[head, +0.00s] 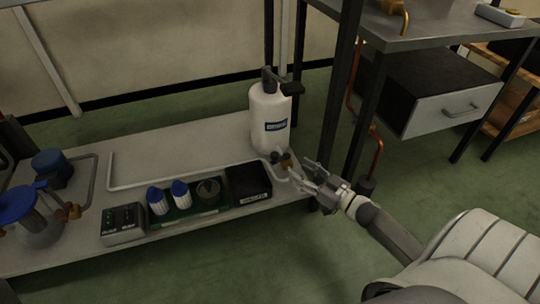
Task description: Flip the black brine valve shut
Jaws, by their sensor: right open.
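A white cylinder (269,122) with a blue label stands upright at the right end of the low grey bench. It has a black top with a black lever (292,88) sticking out to the right. At its foot, a small black part (277,157) sits beside a brass-coloured fitting (287,160); I cannot tell which black part is the brine valve. My right gripper (299,174) is open, its fingers pointing left just right of and below the brass fitting. I see no clear gap or contact between them. My left gripper is not in view.
A black box (248,183) and a green tray (190,216) with blue-capped bottles stand along the bench front. A grey switch box (122,223) and a blue-lidded vessel (39,228) are at left. A dark table leg (341,100) rises close behind my gripper.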

